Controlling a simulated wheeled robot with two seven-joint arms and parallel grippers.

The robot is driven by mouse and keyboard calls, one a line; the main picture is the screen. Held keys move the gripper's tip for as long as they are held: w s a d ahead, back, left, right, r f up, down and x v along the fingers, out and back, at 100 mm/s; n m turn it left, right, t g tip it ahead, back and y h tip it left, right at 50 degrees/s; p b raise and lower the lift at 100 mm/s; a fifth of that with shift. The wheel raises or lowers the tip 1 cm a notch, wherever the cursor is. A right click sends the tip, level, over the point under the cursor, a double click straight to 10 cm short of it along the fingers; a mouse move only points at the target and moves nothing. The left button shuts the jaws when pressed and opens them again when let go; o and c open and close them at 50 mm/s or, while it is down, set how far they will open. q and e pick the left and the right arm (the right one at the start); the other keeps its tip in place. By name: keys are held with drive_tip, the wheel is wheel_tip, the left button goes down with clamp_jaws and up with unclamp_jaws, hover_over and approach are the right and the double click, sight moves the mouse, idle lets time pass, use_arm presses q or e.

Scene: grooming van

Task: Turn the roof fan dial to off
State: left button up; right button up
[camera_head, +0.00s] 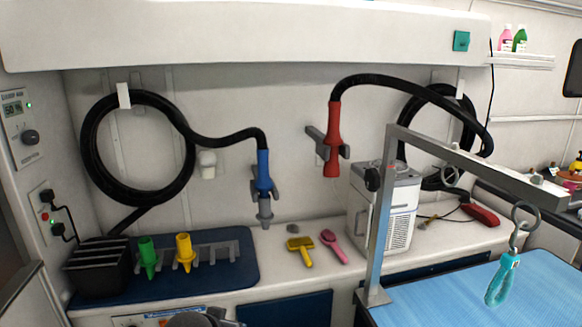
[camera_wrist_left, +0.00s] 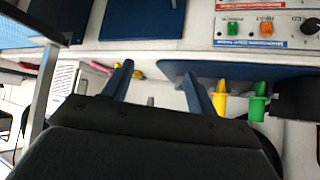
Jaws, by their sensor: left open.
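A dark round dial (camera_head: 30,136) sits on a pale wall panel (camera_head: 17,112) at the far left of the head view, below a small display and a green light. The panel's lettering is too small to read, so I cannot confirm it is the roof fan dial. Another dark knob (camera_wrist_left: 311,26) shows on a white control panel (camera_wrist_left: 265,30) in the left wrist view, its label cut off. My left gripper (camera_wrist_left: 157,69) is open and empty, its fingers wide apart and away from both dials. My right gripper is not in view.
Yellow (camera_head: 185,252) and green (camera_head: 148,257) nozzles stand in a rack on a blue mat, near a black slotted box (camera_head: 97,267). A blue-ended hose (camera_head: 263,172) hangs above. Plugs and cords (camera_head: 57,215) project below the wall panel. A metal grooming arm (camera_head: 378,240) stands right.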

use_arm(q)
drive_tip(key=s+f+g, duration=0.2)
drive_tip(key=s+f, duration=0.5)
drive_tip(key=s, duration=0.3)
drive_tip(key=s+d+f+g+p, duration=0.1)
drive_tip(key=s+f+g, duration=0.1)
drive_tip(key=s+f, duration=0.5)
drive_tip(key=s+f+g+p, duration=0.1)
drive_tip(key=s+f+g, duration=0.1)
drive_tip(key=s+f, duration=0.5)
drive_tip(key=s, duration=0.6)
drive_tip(key=shift+d+g, duration=0.15)
drive_tip(key=shift+g, duration=0.25)
